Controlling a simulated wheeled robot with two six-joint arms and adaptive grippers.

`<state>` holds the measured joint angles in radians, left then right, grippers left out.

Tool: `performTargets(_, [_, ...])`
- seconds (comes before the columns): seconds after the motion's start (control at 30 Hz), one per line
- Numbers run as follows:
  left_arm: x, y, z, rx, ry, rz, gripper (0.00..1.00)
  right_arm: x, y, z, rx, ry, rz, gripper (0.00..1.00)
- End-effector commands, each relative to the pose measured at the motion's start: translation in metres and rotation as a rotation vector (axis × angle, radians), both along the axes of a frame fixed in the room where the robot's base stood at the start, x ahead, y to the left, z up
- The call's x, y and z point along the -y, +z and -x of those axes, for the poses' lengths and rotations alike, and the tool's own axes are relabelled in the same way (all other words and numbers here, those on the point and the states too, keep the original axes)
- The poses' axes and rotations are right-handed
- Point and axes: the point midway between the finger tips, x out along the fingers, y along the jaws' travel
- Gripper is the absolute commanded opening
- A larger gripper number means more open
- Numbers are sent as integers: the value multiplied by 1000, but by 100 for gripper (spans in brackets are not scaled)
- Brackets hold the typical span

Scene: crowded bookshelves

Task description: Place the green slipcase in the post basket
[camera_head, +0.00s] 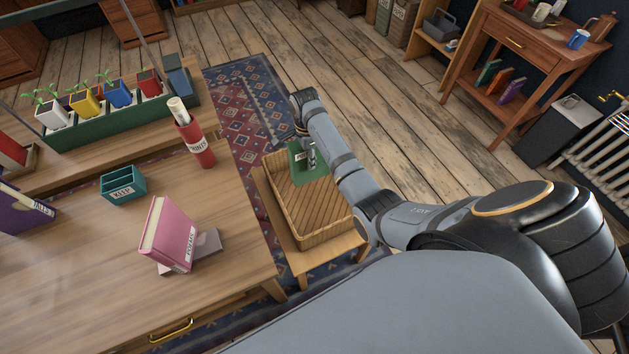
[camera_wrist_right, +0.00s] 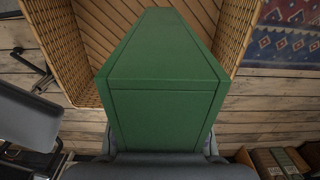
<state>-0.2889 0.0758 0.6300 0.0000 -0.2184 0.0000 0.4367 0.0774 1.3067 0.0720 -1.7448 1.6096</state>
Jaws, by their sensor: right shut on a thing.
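The green slipcase (camera_head: 298,170) shows at the far end of the wicker post basket (camera_head: 283,216) in the head view, partly hidden by my right gripper (camera_head: 311,157). My right gripper is shut on it. In the wrist view the slipcase (camera_wrist_right: 165,75) fills the middle, its far part over the basket's inside and its near end by the gripper. The basket's woven walls (camera_wrist_right: 237,25) rise on either side of it. I cannot tell whether the slipcase touches the basket floor. The visible part of the basket floor is bare. My left gripper is not in view.
The basket stands on a low wooden stand (camera_head: 317,261) beside the desk (camera_head: 90,265). On the desk are a pink book (camera_head: 170,232), a teal box (camera_head: 123,183), a red tube (camera_head: 196,145) and a green planter (camera_head: 105,130). Wooden floor lies beyond.

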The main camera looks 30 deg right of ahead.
Motion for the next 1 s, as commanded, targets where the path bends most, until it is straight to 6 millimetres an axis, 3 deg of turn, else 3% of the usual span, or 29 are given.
performTargets(0.07, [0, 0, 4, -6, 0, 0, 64, 0, -2, 0, -1, -2, 0, 3])
performTargets(0.3, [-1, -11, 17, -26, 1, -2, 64, 0, -50, 1, -4, 0, 1, 3])
performTargets(0.53, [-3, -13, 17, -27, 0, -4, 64, 0, -63, 0, 0, 2, 1, 3])
performTargets(0.73, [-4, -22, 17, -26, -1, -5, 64, 0, -95, 1, -2, 2, 1, 3])
performTargets(1.0, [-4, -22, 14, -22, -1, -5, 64, 0, -98, 1, 1, 2, 1, 3])
